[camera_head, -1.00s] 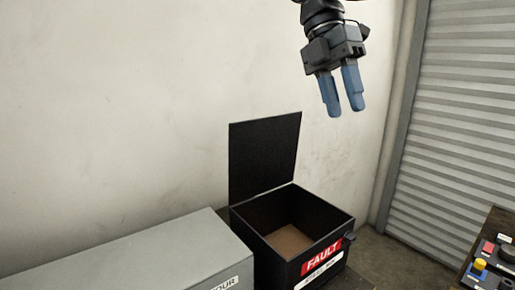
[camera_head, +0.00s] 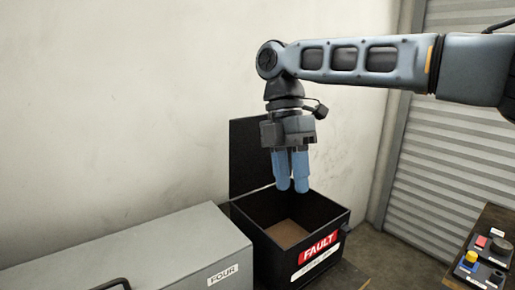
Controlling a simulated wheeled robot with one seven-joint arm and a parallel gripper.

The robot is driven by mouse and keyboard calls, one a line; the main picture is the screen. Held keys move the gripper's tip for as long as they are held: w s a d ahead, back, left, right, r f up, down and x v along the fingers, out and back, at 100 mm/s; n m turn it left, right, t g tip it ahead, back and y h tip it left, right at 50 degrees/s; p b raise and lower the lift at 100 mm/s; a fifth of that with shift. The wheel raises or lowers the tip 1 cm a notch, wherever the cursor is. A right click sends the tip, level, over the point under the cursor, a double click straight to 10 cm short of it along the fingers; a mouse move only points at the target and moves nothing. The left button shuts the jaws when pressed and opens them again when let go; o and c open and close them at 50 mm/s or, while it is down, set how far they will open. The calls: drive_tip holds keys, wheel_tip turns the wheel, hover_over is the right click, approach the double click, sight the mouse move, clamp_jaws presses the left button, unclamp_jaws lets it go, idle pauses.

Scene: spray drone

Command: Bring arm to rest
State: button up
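My gripper (camera_head: 292,188) hangs from my arm with its two blue fingers pointing down. It appears in front of and above the open black box with the red FAULT label (camera_head: 318,247). The fingers look close together from this angle, and I cannot tell whether they are open or shut. No object shows between them. My arm reaches in from the right edge of the picture. The box's raised lid (camera_head: 246,150) is partly hidden behind my gripper. The visible brown floor of the box looks empty.
A grey case labelled FOUR (camera_head: 180,250) stands left of the black box. A control panel with coloured buttons (camera_head: 480,262) sits at the lower right. A pale wall (camera_head: 120,110) is behind, and a ribbed shutter (camera_head: 445,150) is at the right.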

drive_tip(key=s+a+f+y, duration=0.3)
drive_tip(key=s+a+f, duration=0.2)
drive_tip(key=a+f, duration=0.35)
drive_tip(key=s+a+f+y, duration=0.3)
drive_tip(key=s+a+f, duration=0.2)
drive_tip(key=a+f, duration=0.4)
drive_tip(key=s+a+f+m+t+y, duration=0.2)
drive_tip(key=s+a+m+t+y, duration=0.3)
drive_tip(key=s+a+m+y, duration=0.55)
drive_tip(key=s+d+f+m+t+h, duration=0.3)
drive_tip(key=d+m+t, duration=0.15)
drive_tip(key=d, duration=0.35)
drive_tip(key=s+d+f+m+t+h, duration=0.25)
drive_tip(key=d+m+t, duration=0.2)
drive_tip(key=d, duration=0.25)
drive_tip(key=s+d+f+m+t+h, duration=0.2)
drive_tip(key=s+d+m+t+h, duration=0.15)
drive_tip(key=d+m, duration=0.35)
drive_tip(key=s+d+r+h, duration=0.3)
drive_tip(key=s+d, duration=0.6)
drive_tip(key=d, duration=0.1)
drive_tip(key=s+d+r+h+b, duration=0.1)
drive_tip(key=s+d+r+h, duration=0.2)
drive_tip(key=s+d, duration=0.6)
drive_tip(key=shift+s+d+r+t, duration=0.2)
drive_tip(key=shift+d+r+t, duration=0.35)
drive_tip(key=shift+d, duration=0.6)
